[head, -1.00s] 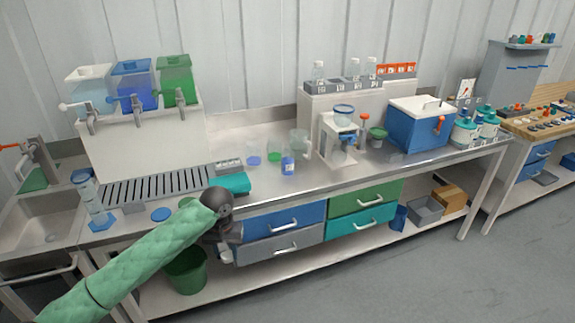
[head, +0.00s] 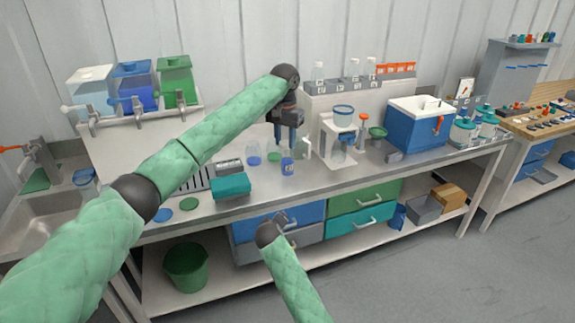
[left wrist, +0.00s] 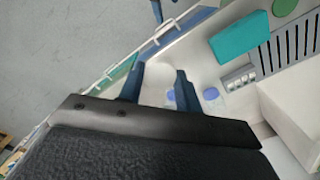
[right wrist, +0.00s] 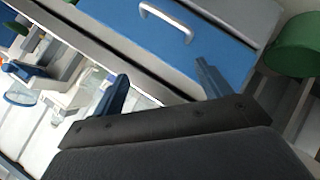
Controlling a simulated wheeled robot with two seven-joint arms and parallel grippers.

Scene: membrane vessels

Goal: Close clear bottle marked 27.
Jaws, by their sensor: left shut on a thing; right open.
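Three clear bottles stand on the raised back shelf, one at left (head: 319,71) and two to its right (head: 354,68) (head: 371,67). Their marks are too small to read, so I cannot tell which is 27. My left gripper (head: 290,122) is above the bench, in front of the left end of that shelf. Its fingers also show in the left wrist view (left wrist: 160,82). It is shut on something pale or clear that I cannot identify. My right gripper (right wrist: 160,84) is open and empty in front of the blue drawer (right wrist: 185,45).
A teal block (head: 230,187) lies on the front bench. Right of them are a white stand (head: 327,140) and a blue box (head: 415,132). A green bin (head: 186,268) is underneath.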

